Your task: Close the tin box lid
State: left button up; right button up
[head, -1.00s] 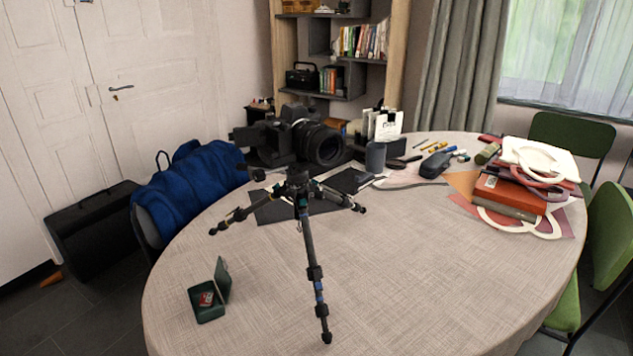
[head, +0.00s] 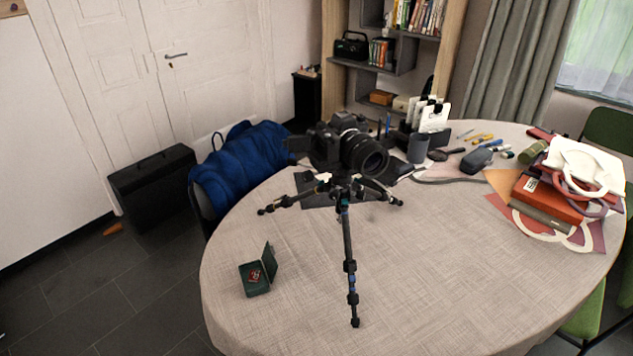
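A small dark green tin box (head: 256,281) sits on the near left part of the round table (head: 300,320). Its lid (head: 269,262) stands up, open, on the right side of the box. A small reddish item (head: 255,275) lies inside the box. Neither of my grippers shows in the head view.
A tripod (head: 347,250) stands spread on the table to the right of the box, with a black camera (head: 345,148) at its top. Books and bags (head: 560,190) are stacked at the right. A blue jacket (head: 240,165) hangs on a chair at the left. The cloth around the box is clear.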

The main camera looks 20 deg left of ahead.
aim_at(268, 258)
jog(key=k+l, duration=0.1)
jog(key=l, duration=0.3)
jog(key=k+l, duration=0.1)
jog(key=l, duration=0.35)
jog(key=k+l, duration=0.1)
jog(key=l, duration=0.3)
jog(key=k+l, duration=0.1)
jog(key=l, duration=0.3)
